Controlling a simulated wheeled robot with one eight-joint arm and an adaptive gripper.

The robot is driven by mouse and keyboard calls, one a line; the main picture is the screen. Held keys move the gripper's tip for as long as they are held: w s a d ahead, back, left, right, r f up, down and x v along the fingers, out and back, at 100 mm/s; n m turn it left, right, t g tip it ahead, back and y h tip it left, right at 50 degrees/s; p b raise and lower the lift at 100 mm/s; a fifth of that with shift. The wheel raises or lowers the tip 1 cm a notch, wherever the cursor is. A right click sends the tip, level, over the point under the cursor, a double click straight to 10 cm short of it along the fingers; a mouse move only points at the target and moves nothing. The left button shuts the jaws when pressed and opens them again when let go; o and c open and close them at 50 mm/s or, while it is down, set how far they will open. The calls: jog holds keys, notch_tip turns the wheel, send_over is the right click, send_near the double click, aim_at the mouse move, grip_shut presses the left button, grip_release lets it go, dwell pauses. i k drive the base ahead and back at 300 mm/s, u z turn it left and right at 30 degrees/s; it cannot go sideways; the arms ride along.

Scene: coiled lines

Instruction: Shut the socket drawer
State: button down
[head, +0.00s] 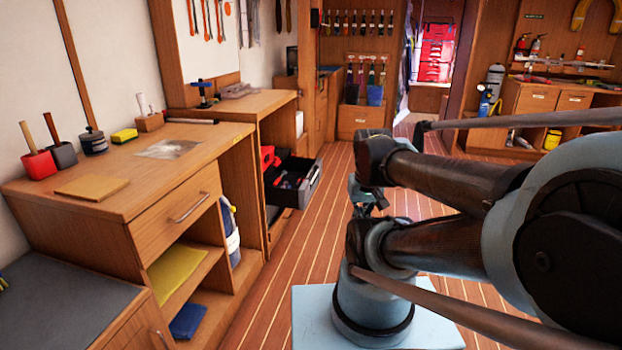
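A dark open drawer (308,188) sticks out to the right from the second wooden workbench (272,102), low over the floor. Red and dark items lie inside it; they are too small to tell whether they are sockets. No label shows on it. My gripper (368,200) is to the right of the drawer, apart from it in the picture. My own arm links partly cover the gripper, and its fingers are too small and hidden to tell open from shut.
A nearer bench (110,205) with a closed drawer (180,212) and open shelves stands at left. A blue and white container (231,232) sits beside it. The planked floor (285,265) between the benches and my arm is clear. A red toolbox (433,55) stands far back.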

aim_at(297, 197)
jog(key=i, duration=0.95)
